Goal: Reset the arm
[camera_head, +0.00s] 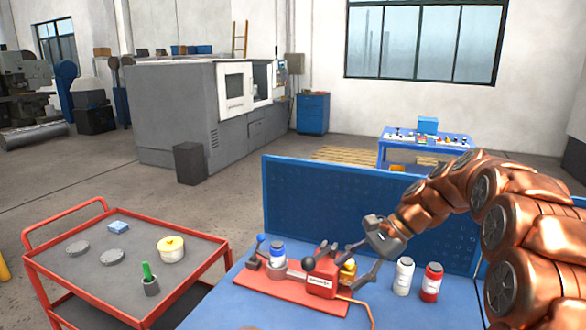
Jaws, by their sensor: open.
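My copper arm comes in from the right side of the head view. My gripper (352,268) is open over the blue workbench (225,305), its grey fingers spread and pointing left and down. Just left of and behind the fingers in the picture is a red fixture (262,285) with a red block (321,283) and a dark ball-ended lever (308,263). A yellow part (347,271) is partly hidden by the fingers. I cannot tell whether the fingers touch the fixture.
A white bottle (403,277) and a red bottle (432,283) stand right of the gripper. A blue pegboard panel (330,205) rises behind the bench. A red cart (75,245) stands left.

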